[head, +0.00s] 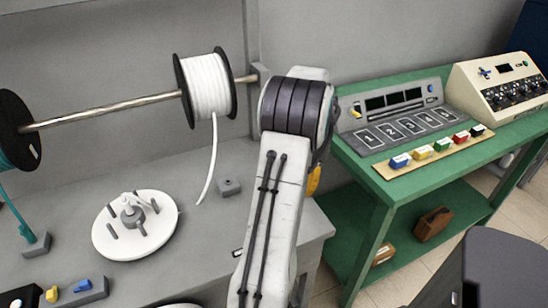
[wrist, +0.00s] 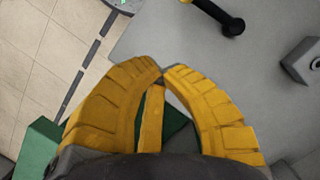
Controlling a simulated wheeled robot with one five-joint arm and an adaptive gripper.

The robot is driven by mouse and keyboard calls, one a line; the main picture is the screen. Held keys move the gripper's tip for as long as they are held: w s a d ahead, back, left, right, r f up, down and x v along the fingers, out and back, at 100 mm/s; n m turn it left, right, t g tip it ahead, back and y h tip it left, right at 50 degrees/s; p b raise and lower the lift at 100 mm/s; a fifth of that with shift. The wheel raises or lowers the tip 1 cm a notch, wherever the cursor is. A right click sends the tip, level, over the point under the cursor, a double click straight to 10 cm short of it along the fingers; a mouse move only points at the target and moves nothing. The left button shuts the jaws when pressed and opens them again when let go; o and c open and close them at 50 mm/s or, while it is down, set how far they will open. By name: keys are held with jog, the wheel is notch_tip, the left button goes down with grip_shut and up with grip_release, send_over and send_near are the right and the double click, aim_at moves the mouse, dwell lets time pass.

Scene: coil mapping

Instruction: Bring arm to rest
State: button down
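My arm (head: 275,215) rises from the bottom of the head view and bends at a dark ribbed joint (head: 293,105) in front of the wall. Only a small yellow part of my gripper shows beside the arm in the head view (head: 314,180); the rest is hidden behind the arm. In the wrist view, the yellow fingers of my gripper (wrist: 162,73) curve inward and their tips meet. Nothing is held between them. The fingers hang over the gap between the grey bench edge, the green table and the tiled floor.
A grey bench (head: 200,245) holds a white winding disc (head: 160,235) and small fixtures. A white wire spool (head: 208,87) and a teal wire spool (head: 15,130) sit on a rod. A green table (head: 440,170) with a numbered panel (head: 390,130) and cream control box (head: 490,90) stands right.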

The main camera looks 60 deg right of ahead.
jog(key=shift+d+r, duration=0.1)
dwell(0.3)
jog(key=shift+m, duration=0.3)
jog(key=x, duration=0.4)
jog(key=shift+a+f, duration=0.2)
jog(key=shift+a, duration=0.15)
jog(key=a, duration=0.3)
jog(key=shift+s+a, duration=0.15)
jog(key=shift+a, duration=0.25)
jog(key=w+a+r+n+t+h+p, duration=0.1)
jog(key=w+a+r+n, duration=0.2)
jog(key=a, duration=0.8)
jog(key=w+a+r+n+t+h+p, duration=0.1)
jog(key=w+a+r+n+p, duration=0.1)
jog(key=w+a+r+n, duration=0.2)
jog(key=w+a+r+n+t+p, duration=0.1)
jog(key=w+a+r+n, duration=0.3)
jog(key=a, duration=1.4)
notch_tip(320, 180, up, 5)
jog(key=n+t, duration=0.1)
jog(key=n, duration=0.3)
jog(key=shift+n+h+p, duration=0.3)
jog(key=shift+h+p, duration=0.05)
jog(key=shift+h, duration=0.05)
